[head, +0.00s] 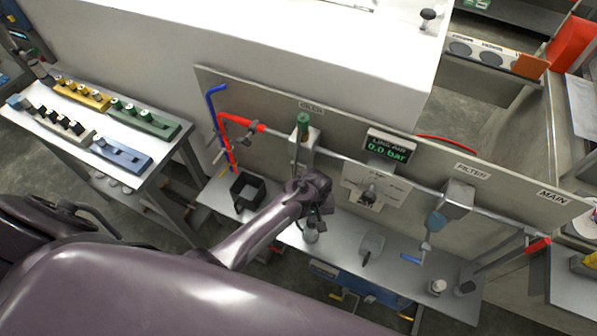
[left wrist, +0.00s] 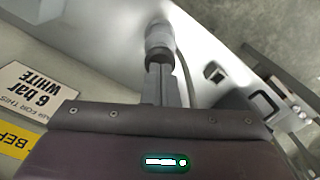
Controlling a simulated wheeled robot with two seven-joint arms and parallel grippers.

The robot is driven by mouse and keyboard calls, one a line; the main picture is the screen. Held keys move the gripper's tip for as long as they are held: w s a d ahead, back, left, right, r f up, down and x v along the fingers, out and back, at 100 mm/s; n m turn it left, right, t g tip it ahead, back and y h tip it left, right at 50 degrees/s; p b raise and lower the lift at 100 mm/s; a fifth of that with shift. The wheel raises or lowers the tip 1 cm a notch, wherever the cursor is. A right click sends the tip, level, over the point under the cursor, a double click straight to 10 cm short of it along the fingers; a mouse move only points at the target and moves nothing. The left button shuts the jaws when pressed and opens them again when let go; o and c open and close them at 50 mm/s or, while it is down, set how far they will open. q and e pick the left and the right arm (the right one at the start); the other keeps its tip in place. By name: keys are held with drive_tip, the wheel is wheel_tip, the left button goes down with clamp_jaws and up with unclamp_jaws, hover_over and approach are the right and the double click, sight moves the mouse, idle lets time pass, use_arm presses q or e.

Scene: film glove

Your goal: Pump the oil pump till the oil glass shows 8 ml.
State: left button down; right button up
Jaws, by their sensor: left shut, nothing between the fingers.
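The oiler unit with a green cap (head: 303,119) sits on the upright panel under a small label. I cannot tell for sure which part is the pump, and no oil level is readable. My left gripper (head: 324,207) is in front of the panel, below and right of the green cap, and hides part of the area behind it. In the left wrist view the fingers (left wrist: 161,72) are shut and empty. A grey cylinder (left wrist: 158,38) stands just beyond their tips; I cannot tell whether they touch. My right gripper is out of view.
The line air display (head: 388,146) reads 0.0 bar. A dial plate (head: 352,184) and the filter (head: 456,197) are to the right. A black open box (head: 247,189) and a small clear container (head: 311,233) stand on the shelf. A side table (head: 71,139) holds coloured blocks.

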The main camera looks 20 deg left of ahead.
use_arm(q)
drive_tip(key=shift+f+b, duration=0.85)
drive_tip(key=shift+f, duration=0.45)
drive_tip(key=shift+r, duration=0.1)
drive_tip(key=shift+r+p, duration=1.65)
drive_tip(key=shift+p, duration=0.3)
drive_tip(key=shift+r, duration=0.1)
wheel_tip(320, 180, up, 6)
drive_tip(key=p, duration=0.6)
drive_tip(key=shift+f, duration=0.2)
